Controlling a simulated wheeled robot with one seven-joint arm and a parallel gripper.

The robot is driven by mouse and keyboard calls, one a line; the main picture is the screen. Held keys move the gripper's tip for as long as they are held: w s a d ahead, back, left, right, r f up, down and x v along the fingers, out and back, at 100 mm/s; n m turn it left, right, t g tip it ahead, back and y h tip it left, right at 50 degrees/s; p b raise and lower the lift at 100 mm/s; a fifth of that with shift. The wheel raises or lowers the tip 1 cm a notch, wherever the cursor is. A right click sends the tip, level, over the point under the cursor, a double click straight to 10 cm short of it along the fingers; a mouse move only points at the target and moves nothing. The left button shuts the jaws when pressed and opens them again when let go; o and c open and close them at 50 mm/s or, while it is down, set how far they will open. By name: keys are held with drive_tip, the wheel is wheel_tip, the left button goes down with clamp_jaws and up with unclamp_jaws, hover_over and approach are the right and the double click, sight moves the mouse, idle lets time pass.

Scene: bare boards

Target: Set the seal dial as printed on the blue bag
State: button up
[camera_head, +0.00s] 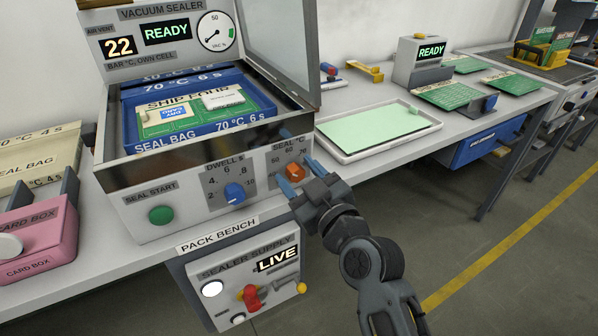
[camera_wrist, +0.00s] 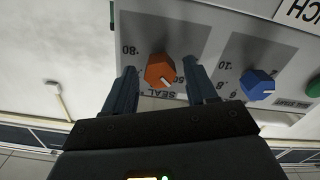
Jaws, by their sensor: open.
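The blue bag (camera_head: 145,113) lies in the sealer's open chamber, printed "70 °C 6 s" and "SEAL BAG". The orange seal dial (camera_head: 295,172) is on the sealer front at the right, under a "SEAL °C" label. In the wrist view the orange dial (camera_wrist: 158,73) sits between the two fingers of my gripper (camera_wrist: 162,80), which is open around it. Contact with the dial cannot be told. Its white mark points down and slightly right in that upside-down view; the exact number is partly hidden by a finger. My gripper also shows in the head view (camera_head: 291,163).
A blue dwell dial (camera_head: 234,192) and green start button (camera_head: 161,215) are left of the orange dial. The sealer's lid (camera_head: 280,45) stands open. A supply box (camera_head: 245,280) reading "LIVE" hangs below. A tray (camera_head: 340,154) with a green mat is at right.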

drive_tip(key=shift+w+a, duration=0.1)
drive_tip(key=shift+w, duration=0.05)
drive_tip(key=shift+c, duration=0.2)
drive_tip(key=c, duration=0.9)
